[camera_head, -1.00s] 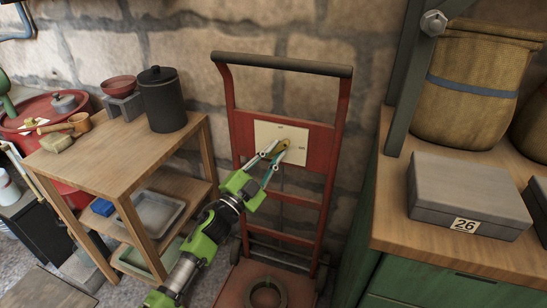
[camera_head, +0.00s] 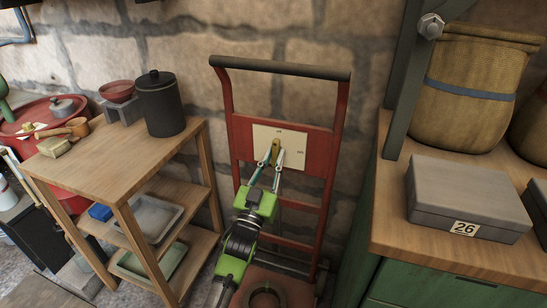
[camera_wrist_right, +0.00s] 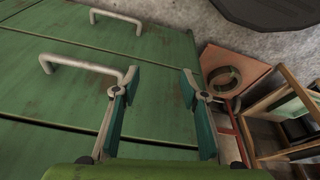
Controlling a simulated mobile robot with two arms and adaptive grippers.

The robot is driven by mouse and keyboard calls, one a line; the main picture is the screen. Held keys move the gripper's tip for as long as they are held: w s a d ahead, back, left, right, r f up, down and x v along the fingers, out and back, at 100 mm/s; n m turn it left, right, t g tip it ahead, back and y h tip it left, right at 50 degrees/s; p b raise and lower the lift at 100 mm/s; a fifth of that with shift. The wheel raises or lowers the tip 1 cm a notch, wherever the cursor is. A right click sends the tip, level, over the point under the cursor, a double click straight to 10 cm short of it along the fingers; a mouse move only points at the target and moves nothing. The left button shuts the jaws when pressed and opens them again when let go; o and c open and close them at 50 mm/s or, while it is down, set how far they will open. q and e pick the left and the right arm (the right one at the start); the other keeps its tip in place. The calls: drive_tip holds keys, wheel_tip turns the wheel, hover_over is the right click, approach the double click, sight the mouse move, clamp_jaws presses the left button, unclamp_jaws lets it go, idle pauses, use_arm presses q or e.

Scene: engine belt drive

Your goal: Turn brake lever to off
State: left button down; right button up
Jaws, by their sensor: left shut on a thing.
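The brake lever (camera_head: 276,147) is a small brass-yellow lever on a cream plate (camera_head: 291,139). The plate is fixed to the red hand truck (camera_head: 316,149) by the wall. The lever stands close to upright in the head view. Small dark marks on the plate above and right of the lever are too small to read. My left gripper (camera_head: 271,157) reaches up from below and is shut on the lever, its fingers on either side and hiding its lower part. My right gripper (camera_wrist_right: 160,76) is open and empty in the right wrist view, over a green cabinet front.
A wooden shelf (camera_head: 97,153) with a dark canister (camera_head: 160,105) stands left of the hand truck. A wooden-topped green cabinet (camera_head: 420,246) with a grey box (camera_head: 467,197) stands at the right. A dark ring (camera_head: 263,297) lies on the truck's base. Cabinet handles (camera_wrist_right: 84,65) lie near my right gripper.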

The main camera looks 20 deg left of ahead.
use_arm(q)
drive_tip(key=shift+n, duration=0.4)
use_arm(e)
drive_tip(key=shift+f, duration=0.35)
use_arm(q)
drive_tip(key=c, duration=2)
unclamp_jaws()
use_arm(e)
drive_tip(key=shift+a, duration=0.1)
drive_tip(key=shift+r, duration=0.1)
use_arm(q)
drive_tip(key=v, duration=1.2)
drive_tip(key=shift+d, duration=0.15)
